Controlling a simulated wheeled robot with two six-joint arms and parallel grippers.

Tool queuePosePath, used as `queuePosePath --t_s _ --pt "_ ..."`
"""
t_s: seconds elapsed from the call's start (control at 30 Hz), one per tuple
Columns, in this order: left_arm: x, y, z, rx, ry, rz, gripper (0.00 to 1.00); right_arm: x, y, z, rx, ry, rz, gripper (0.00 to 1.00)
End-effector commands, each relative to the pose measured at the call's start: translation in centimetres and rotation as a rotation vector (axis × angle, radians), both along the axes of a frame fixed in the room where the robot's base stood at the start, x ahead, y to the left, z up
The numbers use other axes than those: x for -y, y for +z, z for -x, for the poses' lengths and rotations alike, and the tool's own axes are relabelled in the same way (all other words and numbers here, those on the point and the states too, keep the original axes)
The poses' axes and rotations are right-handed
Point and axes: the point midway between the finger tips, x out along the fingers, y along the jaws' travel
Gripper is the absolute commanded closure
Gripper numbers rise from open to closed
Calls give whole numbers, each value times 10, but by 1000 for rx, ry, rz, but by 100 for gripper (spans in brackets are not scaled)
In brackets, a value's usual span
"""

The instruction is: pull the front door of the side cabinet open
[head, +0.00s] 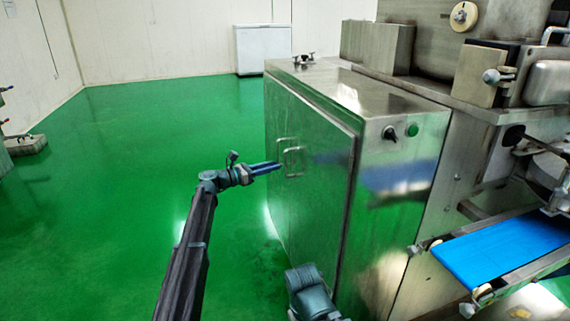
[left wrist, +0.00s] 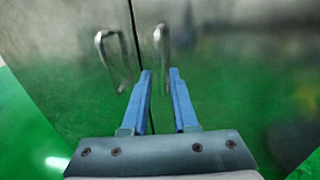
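The side cabinet (head: 310,165) is a shiny steel box with two doors on its left face. Two upright bar handles sit close together at the seam; the nearer one (head: 293,161) is on the front door (head: 325,185). My left gripper (head: 279,166) points at the handles from the left. In the left wrist view, its two blue fingers (left wrist: 162,95) are apart with nothing between them. The front door's handle (left wrist: 162,45) is ahead of the gap, and the other handle (left wrist: 113,62) is to the left. The doors look shut.
A knob (head: 389,133) and a green button (head: 412,130) are on the cabinet's end panel. A blue conveyor belt (head: 505,247) juts out at the lower right. The green floor (head: 130,180) left of the cabinet is clear. A white chest (head: 263,48) stands at the back wall.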

Motion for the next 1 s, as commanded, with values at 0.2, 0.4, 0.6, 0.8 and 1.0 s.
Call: queuePosePath --t_s 0.2,0.4,0.6,0.8,1.0 --pt "34 0 -20 1 -1 0 73 0 0 0 0 0 0 50" --pt "48 0 -28 1 0 0 73 0 0 0 0 0 0 50" --pt "53 0 -29 1 1 0 73 0 0 0 0 0 0 50" --pt "53 0 -29 1 1 0 75 0 0 0 0 0 0 50" --pt "52 0 -29 1 0 0 100 0 0 0 0 0 0 50"
